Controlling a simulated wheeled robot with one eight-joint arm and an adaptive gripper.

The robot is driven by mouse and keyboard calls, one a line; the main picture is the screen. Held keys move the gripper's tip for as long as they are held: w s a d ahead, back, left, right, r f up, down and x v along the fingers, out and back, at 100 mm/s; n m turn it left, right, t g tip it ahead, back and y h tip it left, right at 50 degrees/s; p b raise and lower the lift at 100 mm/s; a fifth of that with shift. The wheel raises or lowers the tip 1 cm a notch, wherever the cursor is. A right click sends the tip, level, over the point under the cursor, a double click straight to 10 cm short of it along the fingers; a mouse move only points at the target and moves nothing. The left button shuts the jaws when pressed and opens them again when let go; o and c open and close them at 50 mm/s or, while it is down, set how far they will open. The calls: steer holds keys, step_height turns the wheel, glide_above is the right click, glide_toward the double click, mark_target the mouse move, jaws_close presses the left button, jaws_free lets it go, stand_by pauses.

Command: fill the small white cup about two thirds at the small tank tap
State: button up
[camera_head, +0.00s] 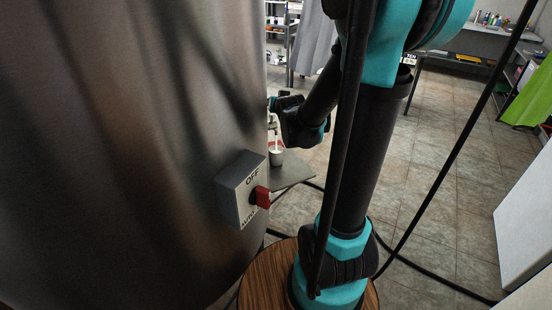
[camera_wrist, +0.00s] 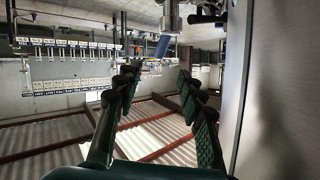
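A small pale cup (camera_head: 276,157) stands on a grey plate beside the big steel tank in the head view. A thin whitish streak above it, below the tap area (camera_head: 272,122), looks like a stream, but it is too small to be sure. The cup's inside and fill level cannot be made out. My gripper (camera_head: 284,103) is at the tap's height, above the cup and close to the tank wall. In the wrist view my gripper (camera_wrist: 158,78) has its fingers apart with nothing between them. A metal spout (camera_wrist: 170,15) with a blue part (camera_wrist: 163,46) shows beyond the fingertips.
The steel tank (camera_head: 120,150) fills the left. A grey switch box (camera_head: 240,190) marked OFF and AUTO, with a red knob (camera_head: 262,197), is on its wall. The grey plate (camera_head: 292,176) juts out below the cup. Black cables cross the tiled floor (camera_head: 440,180), which is otherwise mostly clear.

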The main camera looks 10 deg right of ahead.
steer(key=d+r+n+t+y, duration=0.2)
steer(key=d+r+n+t, duration=0.6)
steer(key=n, duration=1)
steer(key=s+f+n+g+y, duration=0.55)
steer(key=f+n+g, duration=0.3)
steer(key=n, duration=0.65)
steer(key=shift+t, duration=0.25)
steer(key=x, duration=1.7)
steer(key=shift+w+a+f, duration=0.1)
steer(key=shift+w+f, duration=0.05)
steer(key=shift+f, duration=0.25)
jaws_close()
